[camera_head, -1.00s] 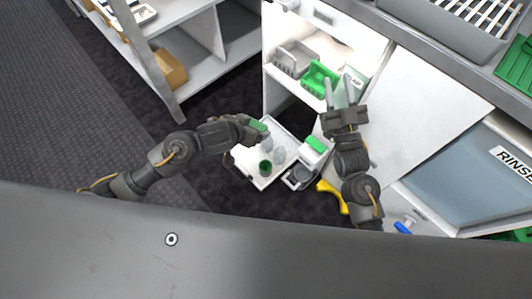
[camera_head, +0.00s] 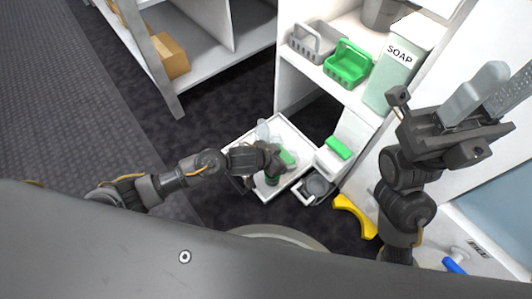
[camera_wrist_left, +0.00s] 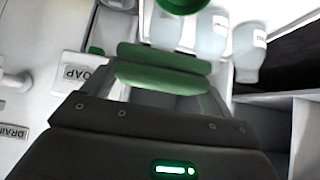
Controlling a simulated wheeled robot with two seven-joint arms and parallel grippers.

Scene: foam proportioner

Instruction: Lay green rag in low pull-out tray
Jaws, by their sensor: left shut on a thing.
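The white low pull-out tray (camera_head: 241,141) is out over the dark floor in the head view. My left gripper (camera_head: 278,158) is over it, shut on the green rag (camera_head: 288,158). In the left wrist view the rag (camera_wrist_left: 165,68) spans between the fingers as a flat green piece. I cannot tell whether the rag touches the tray. My right gripper (camera_head: 492,98) is raised at the right with its fingers apart and empty.
The tray also holds clear bottles (camera_head: 263,129) and a green cup (camera_head: 272,180). A white box with a green top (camera_head: 337,150) stands right of it. Grey (camera_head: 312,42) and green (camera_head: 348,65) baskets and a soap container (camera_head: 398,68) are on the shelf. A yellow object (camera_head: 354,215) lies on the floor.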

